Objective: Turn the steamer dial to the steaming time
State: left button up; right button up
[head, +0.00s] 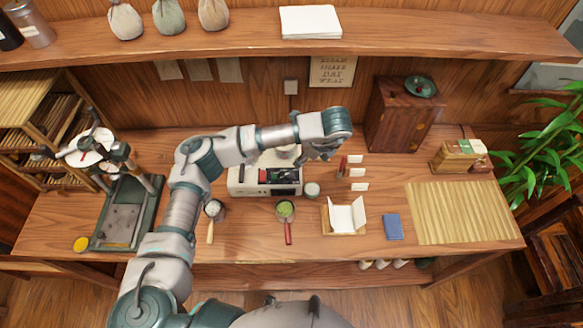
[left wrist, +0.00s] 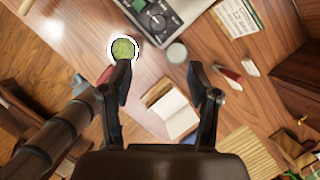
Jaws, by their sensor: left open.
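The steamer (head: 240,187) is a pale box with a dark control panel, standing at the back middle of the table. My left arm passes over it and hides part of its top in the head view. In the left wrist view, the round dark dial (left wrist: 156,21) sits on the panel near the top edge, with a pale pointer mark; its setting is too small to read. My left gripper (left wrist: 158,72) is open and empty, its fingertips apart from the dial. In the head view its fingers are mostly hidden by the wrist. My right gripper is not in view.
A cup with green leaf (head: 285,208), a small pale jar (head: 312,190) and an open paper wrapper (head: 346,216) stand in front of the steamer. A press (head: 152,205) is at left, a wooden cabinet (head: 392,120) at right. A shelf (head: 430,42) runs above.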

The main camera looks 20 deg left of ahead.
aim_at(290, 174)
pick_arm(q)
jog(key=p+x, duration=0.2)
jog(key=x, duration=1.5)
jog(key=shift+s+a, duration=0.1)
jog(key=shift+a, duration=0.1)
jog(key=shift+d, duration=0.1)
jog(key=shift+c, duration=1.3)
jog(key=c, duration=0.9)
